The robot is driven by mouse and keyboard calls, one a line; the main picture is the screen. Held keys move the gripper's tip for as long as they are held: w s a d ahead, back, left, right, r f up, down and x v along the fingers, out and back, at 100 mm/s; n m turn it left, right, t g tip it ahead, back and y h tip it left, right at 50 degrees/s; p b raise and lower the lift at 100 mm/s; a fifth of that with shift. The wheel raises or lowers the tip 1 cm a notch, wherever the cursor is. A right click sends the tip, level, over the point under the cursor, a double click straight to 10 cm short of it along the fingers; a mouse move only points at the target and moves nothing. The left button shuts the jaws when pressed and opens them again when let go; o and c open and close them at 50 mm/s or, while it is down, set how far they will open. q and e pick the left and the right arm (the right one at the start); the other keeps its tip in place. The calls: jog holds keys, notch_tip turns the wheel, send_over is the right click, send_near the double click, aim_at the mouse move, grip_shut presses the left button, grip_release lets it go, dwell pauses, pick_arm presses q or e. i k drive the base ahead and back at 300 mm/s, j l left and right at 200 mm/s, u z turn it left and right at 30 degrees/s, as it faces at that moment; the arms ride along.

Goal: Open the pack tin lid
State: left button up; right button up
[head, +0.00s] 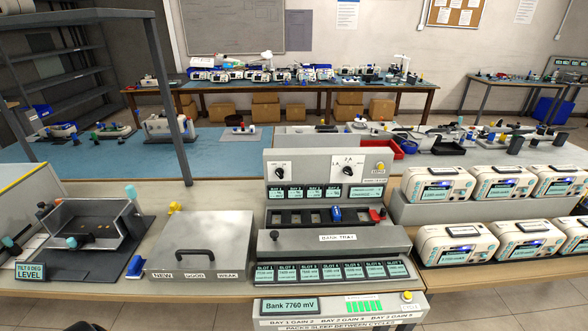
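The pack tin is a grey metal box left of centre on the near bench. Its flat lid (212,230) looks shut, and a black bar handle (180,254) sits on it toward the front. A label strip (196,275) reading NEW, GOOD, WEAK runs along the tin's front. The inside of the tin is hidden. Neither of my grippers shows in the head view.
A bank tray unit (338,238) with displays stands close to the tin's right. A clear-sided tilt box (88,225) and a blue pack (135,266) are to its left. White monitors (455,244) stand at the right. The space above the lid is clear.

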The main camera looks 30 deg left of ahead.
aim_at(190, 240)
jog(key=u, duration=1.75)
